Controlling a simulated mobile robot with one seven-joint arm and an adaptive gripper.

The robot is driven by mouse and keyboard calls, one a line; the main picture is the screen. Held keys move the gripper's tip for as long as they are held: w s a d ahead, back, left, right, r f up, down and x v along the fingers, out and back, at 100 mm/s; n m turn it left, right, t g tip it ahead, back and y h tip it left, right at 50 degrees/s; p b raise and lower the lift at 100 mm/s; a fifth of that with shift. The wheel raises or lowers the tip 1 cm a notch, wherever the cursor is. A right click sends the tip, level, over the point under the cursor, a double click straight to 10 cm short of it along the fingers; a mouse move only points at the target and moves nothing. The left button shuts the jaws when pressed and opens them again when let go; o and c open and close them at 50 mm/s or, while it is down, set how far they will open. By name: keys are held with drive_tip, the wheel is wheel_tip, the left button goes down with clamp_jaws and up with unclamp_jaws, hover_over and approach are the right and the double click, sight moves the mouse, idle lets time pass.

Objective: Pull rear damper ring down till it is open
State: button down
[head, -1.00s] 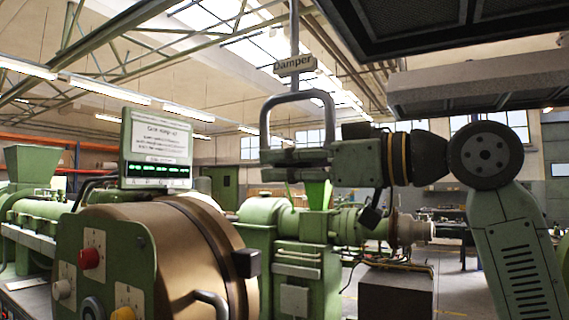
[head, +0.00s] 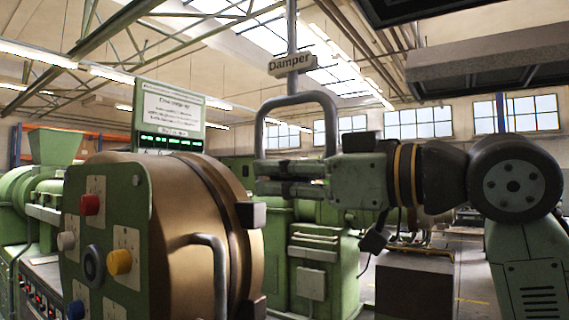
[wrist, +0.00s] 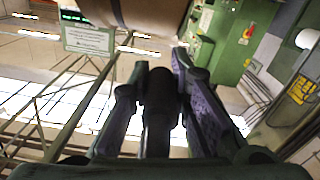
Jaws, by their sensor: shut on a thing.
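The damper ring (head: 298,98) is a dark grey, rounded loop under a "Damper" sign (head: 290,64) on a hanging rod. My gripper (head: 268,178) reaches in from the right at the ring's lower part, its two fingers one above the other. It is shut on the ring's lower part, which the fingers mostly hide. In the wrist view, a dark bar (wrist: 158,92) of the ring sits between the fingers of my gripper (wrist: 160,70). The ring hangs upright, with its upper loop clear of the gripper.
A large brown drum (head: 180,230) with a green control panel (head: 108,235) stands close at left. A sign with a display (head: 170,115) rises behind it. Green machinery (head: 312,250) stands below the ring, and a dark box-shaped hood (head: 480,75) hangs at upper right.

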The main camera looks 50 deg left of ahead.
sight(281, 101)
drive_tip(key=shift+f, duration=0.3)
drive_tip(key=c, duration=1.9)
unclamp_jaws()
drive_tip(key=shift+s, duration=0.1)
drive_tip(key=shift+c, duration=0.2)
drive_tip(key=o, duration=0.5)
drive_tip(key=shift+r, duration=0.1)
wheel_tip(281, 101, up, 10)
